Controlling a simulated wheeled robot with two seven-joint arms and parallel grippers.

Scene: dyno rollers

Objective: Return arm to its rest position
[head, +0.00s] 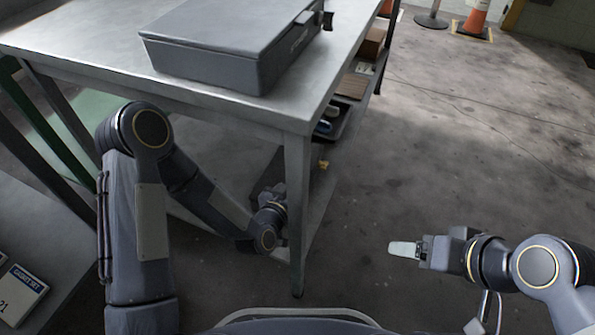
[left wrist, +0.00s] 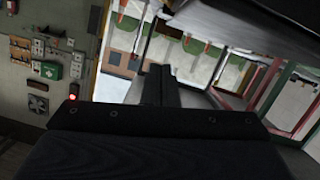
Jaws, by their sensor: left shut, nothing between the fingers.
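My left arm reaches in from the left in the head view and bends down beside the steel table (head: 110,65). Its gripper (head: 270,192) is low, by the table's near leg and below the tabletop, partly lost in shadow. In the left wrist view the left gripper (left wrist: 160,85) is dark and shut, with nothing in it. My right gripper (head: 405,248) points left over the open floor at the right. Its pale fingers show side-on and hold no visible object; I cannot tell whether they are apart.
A closed grey case (head: 235,45) lies on the table. The table leg (head: 298,215) stands close to the left wrist. A lower shelf holds a dark tray (head: 345,122) and boxes. Bare floor lies right of the table; a traffic cone (head: 476,18) stands far back.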

